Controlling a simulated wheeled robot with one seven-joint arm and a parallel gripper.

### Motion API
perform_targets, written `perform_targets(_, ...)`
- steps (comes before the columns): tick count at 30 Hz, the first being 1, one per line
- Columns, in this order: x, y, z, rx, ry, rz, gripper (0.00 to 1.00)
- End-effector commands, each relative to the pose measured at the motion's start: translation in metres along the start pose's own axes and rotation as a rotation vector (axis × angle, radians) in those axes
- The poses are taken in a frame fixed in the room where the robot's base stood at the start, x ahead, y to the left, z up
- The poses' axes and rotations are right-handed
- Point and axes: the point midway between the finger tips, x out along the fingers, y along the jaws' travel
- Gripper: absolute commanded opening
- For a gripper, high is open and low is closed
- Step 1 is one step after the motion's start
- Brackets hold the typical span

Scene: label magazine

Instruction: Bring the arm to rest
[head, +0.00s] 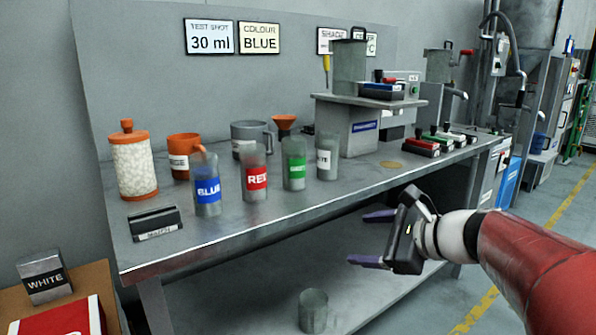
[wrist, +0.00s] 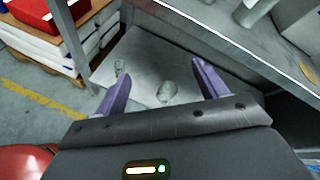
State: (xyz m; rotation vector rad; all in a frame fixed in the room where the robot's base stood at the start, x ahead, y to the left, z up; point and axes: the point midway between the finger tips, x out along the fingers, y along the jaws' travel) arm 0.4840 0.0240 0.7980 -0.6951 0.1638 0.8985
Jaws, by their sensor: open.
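My gripper (head: 362,238) is at the front edge of the metal bench (head: 235,231), its jaws spread with nothing between them. It points left, and my red arm reaches in from the right edge. In the wrist view the two purple fingers of my gripper (wrist: 160,88) stand wide apart, with the lower shelf behind them.
Labelled blue (head: 207,190), red (head: 256,178), green (head: 294,169) and white (head: 327,160) cups stand on the bench. A clear cup (head: 313,311) is on the lower shelf (head: 250,300). Open floor lies right.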

Motion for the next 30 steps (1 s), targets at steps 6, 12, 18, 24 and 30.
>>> perform_targets(6,-0.011,0.100,-0.005,-0.549,0.202,0.259,0.72)
perform_targets(12,-0.054,0.179,-0.040,-1.250,0.374,0.585,0.72)
perform_targets(18,-0.088,0.204,-0.068,-1.711,0.453,0.811,0.72)
perform_targets(24,-0.096,0.207,-0.075,-1.834,0.471,0.878,0.72)
perform_targets(30,-0.096,0.207,-0.075,-1.834,0.471,0.878,0.72)
